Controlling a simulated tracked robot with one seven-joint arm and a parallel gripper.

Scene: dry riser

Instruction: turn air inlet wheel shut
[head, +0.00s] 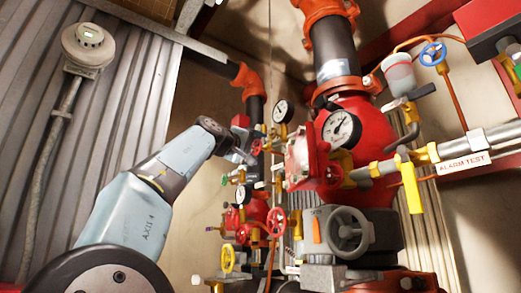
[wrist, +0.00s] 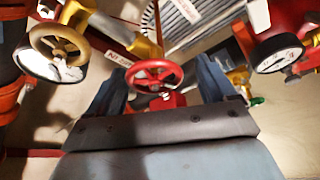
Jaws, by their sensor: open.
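A small red handwheel (wrist: 153,76) with spokes sits between the two fingers of my gripper (wrist: 160,84) in the wrist view. My gripper is open, one finger on each side of the wheel; I cannot tell whether either touches the rim. In the head view a small red wheel (head: 257,147) is just right of my gripper (head: 246,152), whose fingers are too small to make out.
A brass-coloured wheel (wrist: 60,44) before a gauge is left in the wrist view; another gauge (wrist: 280,53) is right. Corrugated wall (head: 120,110) stands left.

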